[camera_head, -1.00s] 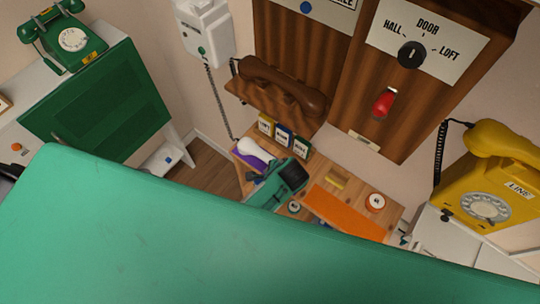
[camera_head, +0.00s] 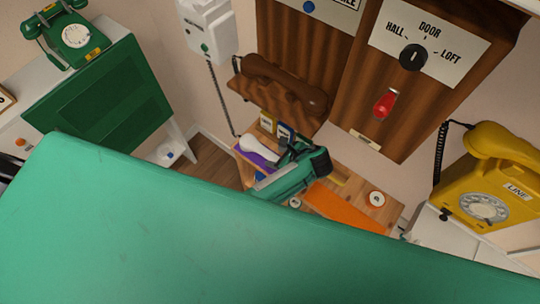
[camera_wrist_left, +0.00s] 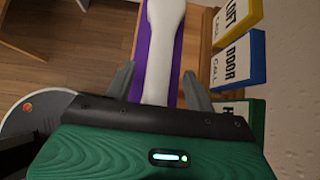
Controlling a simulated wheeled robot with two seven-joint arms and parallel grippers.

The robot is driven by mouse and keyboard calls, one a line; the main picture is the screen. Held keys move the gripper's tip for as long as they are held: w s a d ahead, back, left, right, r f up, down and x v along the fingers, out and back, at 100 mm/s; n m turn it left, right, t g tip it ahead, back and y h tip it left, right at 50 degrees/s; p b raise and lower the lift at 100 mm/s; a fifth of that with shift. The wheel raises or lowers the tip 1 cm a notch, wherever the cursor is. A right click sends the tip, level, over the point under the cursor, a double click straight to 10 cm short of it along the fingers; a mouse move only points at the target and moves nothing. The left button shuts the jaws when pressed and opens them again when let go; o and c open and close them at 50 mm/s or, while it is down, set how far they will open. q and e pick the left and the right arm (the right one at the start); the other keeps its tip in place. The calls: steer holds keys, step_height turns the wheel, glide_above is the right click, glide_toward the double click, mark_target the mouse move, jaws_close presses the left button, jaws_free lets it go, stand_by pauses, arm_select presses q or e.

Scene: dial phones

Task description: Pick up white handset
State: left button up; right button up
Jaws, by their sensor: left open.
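The white handset (camera_head: 258,147) lies on a purple strip (camera_head: 247,157) on the wooden shelf, in the middle of the head view. My left gripper (camera_head: 284,161) is just to the right of it, partly covering its near end. In the left wrist view the white handset (camera_wrist_left: 162,48) runs lengthwise between the two open grey fingertips of my left gripper (camera_wrist_left: 158,80). The fingers stand on either side of it, and no grip shows. The handset's lower end is hidden behind the gripper body. My right gripper is not in view.
Upright labelled blocks, one yellow (camera_wrist_left: 240,12) and one blue (camera_wrist_left: 240,58), stand close right of the handset in the left wrist view. A brown handset (camera_head: 280,82) rests on a ledge above the shelf. An orange panel (camera_head: 340,207) lies to the right.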

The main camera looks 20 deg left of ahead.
mark_target(272, 156)
arm_select(q)
steer(key=x, duration=0.3)
steer(key=shift+f, duration=0.15)
steer(key=shift+c, duration=0.4)
steer(key=c, duration=1.1)
jaws_close()
